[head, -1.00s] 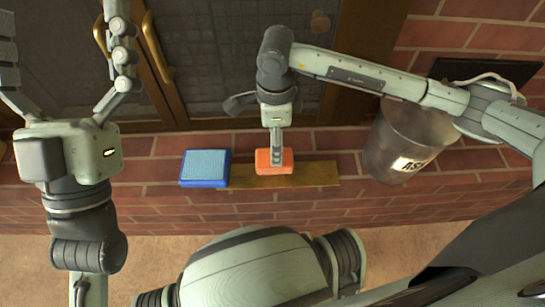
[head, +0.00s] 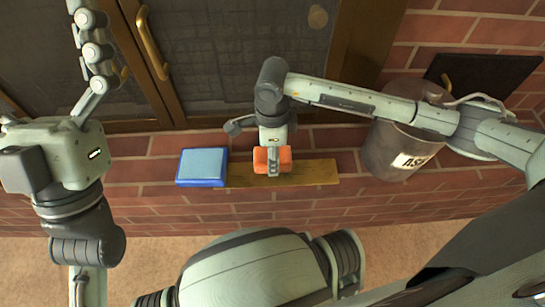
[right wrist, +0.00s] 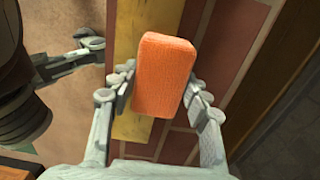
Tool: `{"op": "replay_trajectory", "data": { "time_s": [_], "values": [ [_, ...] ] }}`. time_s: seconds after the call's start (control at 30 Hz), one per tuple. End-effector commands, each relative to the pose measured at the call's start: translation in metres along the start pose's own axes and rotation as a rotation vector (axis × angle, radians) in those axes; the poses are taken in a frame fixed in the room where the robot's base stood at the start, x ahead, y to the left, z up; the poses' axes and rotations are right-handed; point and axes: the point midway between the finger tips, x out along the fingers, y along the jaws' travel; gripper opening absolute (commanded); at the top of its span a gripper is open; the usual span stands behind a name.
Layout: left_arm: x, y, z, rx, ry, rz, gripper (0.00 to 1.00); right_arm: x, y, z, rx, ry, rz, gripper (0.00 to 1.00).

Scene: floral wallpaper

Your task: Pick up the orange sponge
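The orange sponge (head: 285,158) is at the wall ledge in the head view, over a narrow yellowish wooden strip. It is a rounded orange block in the right wrist view (right wrist: 166,72). My right gripper (head: 272,162) has its fingers along opposite sides of the sponge, and they look closed against it in the right wrist view (right wrist: 160,88). I cannot tell clearly whether the sponge is off the strip. My left gripper (head: 84,60) is at the upper left, empty.
A grey metal bin (head: 392,150) with a white label stands to the right. Dark double doors with brass handles (head: 152,42) are behind. The strip's right part is bare.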

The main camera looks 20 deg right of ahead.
Motion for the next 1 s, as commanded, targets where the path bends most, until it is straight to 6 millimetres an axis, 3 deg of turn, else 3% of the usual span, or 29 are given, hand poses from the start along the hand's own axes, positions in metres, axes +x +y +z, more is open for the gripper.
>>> {"op": "replay_trajectory", "data": {
  "time_s": [0.03, 0.2, 0.53, 0.8, 1.0],
  "values": [
    [0.000, 0.000, 0.000, 0.000, 0.000, 0.000, 0.98, 0.000, 0.000, 0.000, 0.000, 0.000, 0.000, 0.36],
    [0.000, 0.000, 0.000, 0.000, 0.000, 0.000, 0.98, 0.000, 0.000, 0.000, 0.000, 0.000, 0.000, 0.17],
    [0.001, 0.000, 0.001, 0.000, -0.009, 0.000, 0.98, -0.006, -0.001, 0.000, 0.000, -0.001, -0.002, 0.17],
    [0.003, 0.003, 0.019, -0.009, -0.132, 0.002, 0.98, -0.045, -0.002, 0.000, -0.001, -0.001, -0.004, 0.17],
    [0.002, 0.005, 0.033, -0.014, -0.222, 0.003, 0.98, -0.070, 0.033, 0.031, -0.006, -0.004, -0.001, 0.17]
  ]
}}
